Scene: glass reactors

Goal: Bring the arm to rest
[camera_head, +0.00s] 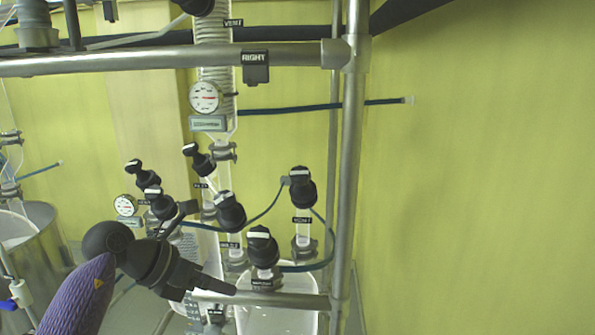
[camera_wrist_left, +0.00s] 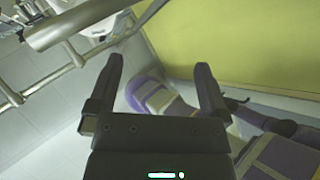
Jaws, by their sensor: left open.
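My left gripper (camera_head: 208,285) comes in from the lower left in the head view, on my purple-sleeved arm. It is in front of the lower part of the glass reactor (camera_head: 215,60) frame, and I cannot tell how far apart they are. In the left wrist view the left gripper (camera_wrist_left: 159,64) has its two black fingers spread wide, with nothing between them. Purple and grey parts of my own body show beyond the fingers. My right gripper is in neither view.
A metal frame with an upright post (camera_head: 350,150) and a horizontal bar (camera_head: 150,58) carries the glassware. Several black-knobbed valves (camera_head: 303,187), a gauge (camera_head: 206,97) and a white vessel (camera_head: 275,318) are close by. A steel vessel (camera_head: 45,250) stands left. The yellow wall (camera_head: 480,180) side looks clear.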

